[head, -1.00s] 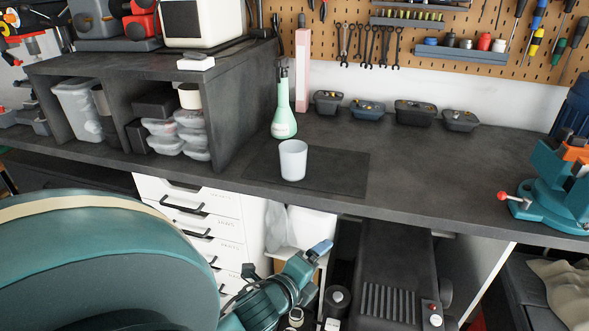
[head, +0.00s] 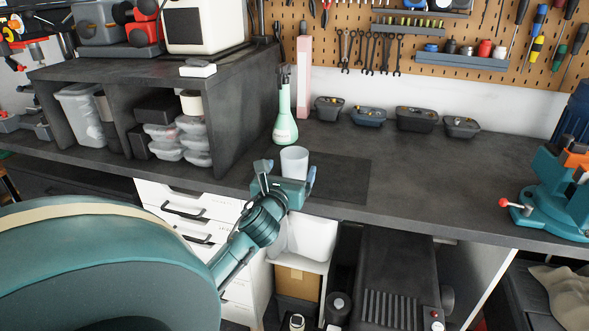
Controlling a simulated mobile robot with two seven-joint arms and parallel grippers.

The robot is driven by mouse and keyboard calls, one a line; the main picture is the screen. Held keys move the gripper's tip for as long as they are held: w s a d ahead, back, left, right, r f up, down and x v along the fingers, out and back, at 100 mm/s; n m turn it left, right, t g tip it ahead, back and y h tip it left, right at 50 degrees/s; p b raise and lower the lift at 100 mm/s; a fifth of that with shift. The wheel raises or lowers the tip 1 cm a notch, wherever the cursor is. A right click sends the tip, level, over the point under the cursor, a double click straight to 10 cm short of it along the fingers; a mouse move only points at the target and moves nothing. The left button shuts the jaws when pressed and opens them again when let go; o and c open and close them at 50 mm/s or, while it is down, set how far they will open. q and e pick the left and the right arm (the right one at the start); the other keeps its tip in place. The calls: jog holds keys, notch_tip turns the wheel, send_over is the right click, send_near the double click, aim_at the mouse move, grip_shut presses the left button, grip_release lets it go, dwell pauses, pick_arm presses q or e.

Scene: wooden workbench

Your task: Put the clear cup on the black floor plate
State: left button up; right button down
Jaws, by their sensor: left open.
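The clear cup (head: 294,159), a frosted, whitish tumbler, stands upright near the bench's front edge, on the left part of a thin dark rectangular mat (head: 345,180). This mat is the only flat black plate I can make out. My left gripper (head: 287,175) is open just in front of the cup. One finger shows to the left of the cup and one to its right, and the gripper body hides the cup's base. I cannot tell whether the fingers reach around the cup or touch it. My right gripper is not in view.
A green spray bottle (head: 284,118) stands close behind the cup. A dark shelf unit (head: 235,110) is to the left. Several small dark bins (head: 416,118) line the wall. A teal vise (head: 550,190) sits at the right. The bench between mat and vise is clear.

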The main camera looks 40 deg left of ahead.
pick_arm(q)
jog(key=shift+p+x, duration=0.3)
jog(key=shift+x, duration=2.6)
jog(key=shift+s+a+f, duration=0.1)
jog(key=shift+a+f, duration=0.05)
jog(key=shift+c, duration=0.5)
jog(key=c, duration=1.1)
